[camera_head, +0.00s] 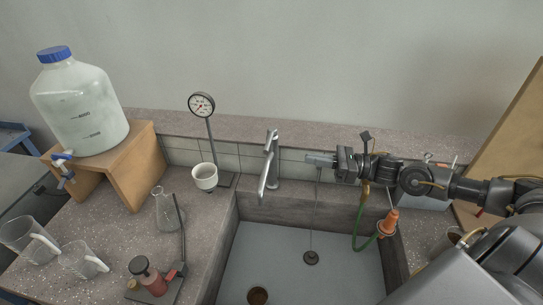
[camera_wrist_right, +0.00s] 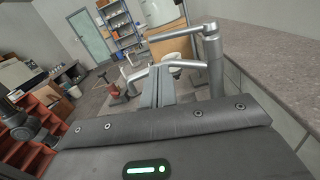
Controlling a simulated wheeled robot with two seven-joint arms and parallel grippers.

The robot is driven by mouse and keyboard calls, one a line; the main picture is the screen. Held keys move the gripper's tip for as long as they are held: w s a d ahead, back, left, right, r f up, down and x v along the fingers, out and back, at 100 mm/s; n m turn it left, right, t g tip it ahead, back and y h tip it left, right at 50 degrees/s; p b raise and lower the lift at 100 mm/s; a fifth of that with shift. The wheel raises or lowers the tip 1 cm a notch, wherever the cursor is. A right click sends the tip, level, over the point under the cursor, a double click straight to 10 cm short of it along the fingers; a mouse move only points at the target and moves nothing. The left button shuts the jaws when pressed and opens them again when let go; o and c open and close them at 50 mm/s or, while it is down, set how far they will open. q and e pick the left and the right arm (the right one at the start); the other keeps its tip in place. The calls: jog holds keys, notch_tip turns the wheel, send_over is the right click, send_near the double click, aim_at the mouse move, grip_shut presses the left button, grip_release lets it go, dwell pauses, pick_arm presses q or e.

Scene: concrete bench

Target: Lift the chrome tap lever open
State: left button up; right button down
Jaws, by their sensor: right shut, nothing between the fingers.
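The chrome tap (camera_head: 268,172) stands at the back edge of the sink, its spout reaching forward over the basin. Its lever (camera_head: 271,137) sits on top of the body. My right gripper (camera_head: 309,158) comes in from the right with its fingers pointing left at the tap. It is shut and empty, with a visible gap to the tap. In the right wrist view, the shut fingers (camera_wrist_right: 157,88) point toward the spout side, with the tap body (camera_wrist_right: 215,72) to their right and the lever (camera_wrist_right: 178,34) above them. My left gripper is not in view.
The sink (camera_head: 290,262) lies below my right arm. An orange-capped item with a green hose (camera_head: 388,222) is at its right edge. Glassware and a large jug (camera_head: 80,108) are farther left.

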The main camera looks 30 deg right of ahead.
aim_at(269, 141)
jog(key=p+x, duration=0.3)
jog(key=x, duration=0.7)
jog(key=shift+w+f+p, duration=0.35)
jog(key=shift+f+p, duration=0.05)
jog(key=shift+f, duration=0.05)
